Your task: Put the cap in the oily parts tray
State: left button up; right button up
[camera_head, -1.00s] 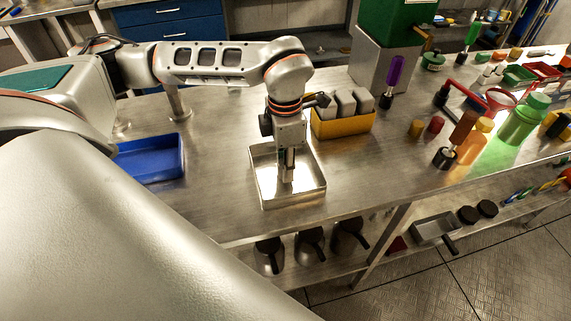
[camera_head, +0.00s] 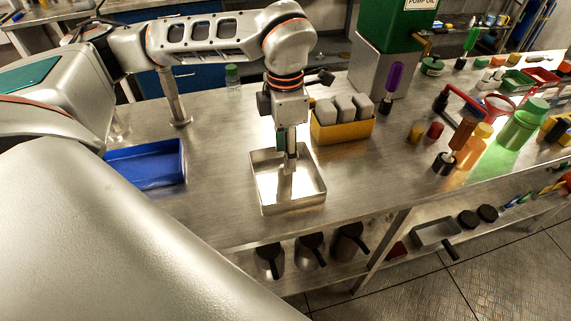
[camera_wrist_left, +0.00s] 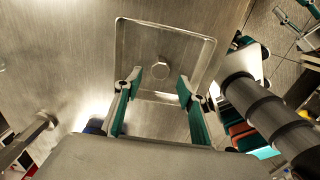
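The shallow silver metal tray (camera_head: 318,196) sits near the front edge of the steel bench. It also shows in the left wrist view (camera_wrist_left: 208,50). A small grey faceted piece that looks like the cap (camera_wrist_left: 160,70) lies on the tray floor, apart from the tray walls. My left gripper (camera_head: 287,158) points down over the tray. In the left wrist view its two green-padded fingers (camera_wrist_left: 159,84) are spread with nothing between them. The cap shows just beyond the fingertips. In the head view the cap cannot be made out. My right gripper is out of view.
A blue tray (camera_head: 178,181) stands to the left. A yellow bin (camera_head: 343,133) with grey blocks stands close behind the silver tray to the right. A green-capped jar (camera_head: 232,76) stands behind. Bottles, including a green one (camera_head: 520,127), crowd the right. Bare bench lies between the trays.

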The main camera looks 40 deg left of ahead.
pick_arm(q)
notch_tip(320, 180, up, 6)
jog(key=shift+f, duration=0.25)
jog(key=shift+f, duration=0.1)
dwell(0.4)
